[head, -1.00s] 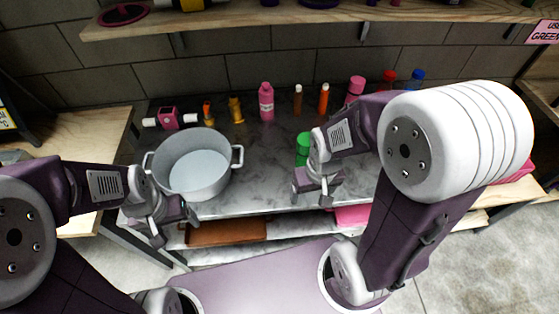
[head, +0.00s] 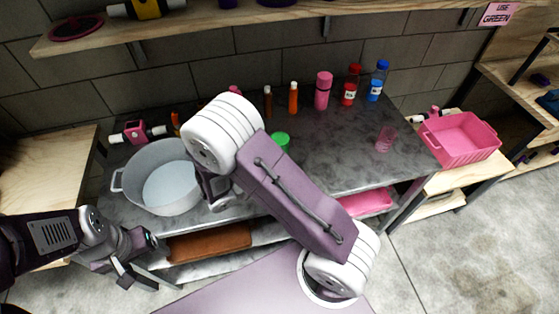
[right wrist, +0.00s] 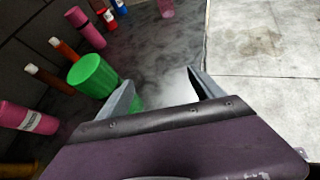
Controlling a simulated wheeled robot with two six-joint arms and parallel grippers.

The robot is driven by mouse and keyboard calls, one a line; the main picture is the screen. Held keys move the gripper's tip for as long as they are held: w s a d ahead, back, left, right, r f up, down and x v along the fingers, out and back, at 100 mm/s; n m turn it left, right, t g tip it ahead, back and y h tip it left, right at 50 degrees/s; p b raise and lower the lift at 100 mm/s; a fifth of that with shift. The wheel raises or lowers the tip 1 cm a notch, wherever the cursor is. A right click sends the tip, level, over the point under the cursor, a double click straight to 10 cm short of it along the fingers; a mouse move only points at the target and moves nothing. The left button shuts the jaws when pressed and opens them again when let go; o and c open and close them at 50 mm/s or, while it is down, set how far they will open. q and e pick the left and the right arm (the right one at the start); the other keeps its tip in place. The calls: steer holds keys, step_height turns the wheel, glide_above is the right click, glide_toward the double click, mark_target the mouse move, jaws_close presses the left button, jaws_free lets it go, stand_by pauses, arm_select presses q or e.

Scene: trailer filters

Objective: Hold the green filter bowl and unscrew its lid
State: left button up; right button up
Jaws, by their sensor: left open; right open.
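The green filter bowl (head: 281,140) stands on the grey counter, and mostly its green top shows above my right arm in the head view. In the right wrist view it is a plain green cylinder (right wrist: 92,75), just left of my right gripper's left finger. The seam between lid and bowl cannot be made out. My right gripper (right wrist: 160,80) is open, with nothing between its fingers; in the head view my arm largely hides it. My left gripper (head: 143,262) is open and empty in front of the counter's front edge, below the grey pot.
A grey two-handled pot (head: 165,180) stands on the counter's left. Orange (head: 293,98), pink (head: 322,92), red-capped (head: 349,88) and blue-capped (head: 377,82) containers line the back. A pink cup (head: 385,138) stands right, with clear counter around it. A pink crate (head: 460,138) is farther right.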

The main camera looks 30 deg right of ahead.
steer(key=w+a+n+t, duration=0.5)
steer(key=w+n, duration=0.1)
steer(key=w, duration=0.1)
steer(key=x, duration=0.6)
steer(key=p+x, duration=0.1)
steer(key=x, duration=0.3)
steer(key=shift+s+d+r, duration=0.1)
steer(key=shift+s+d, duration=0.1)
steer(key=shift+s, duration=0.1)
steer(key=shift+s+a+r, duration=0.1)
steer(key=shift+a, duration=0.05)
steer(key=c, duration=1.6)
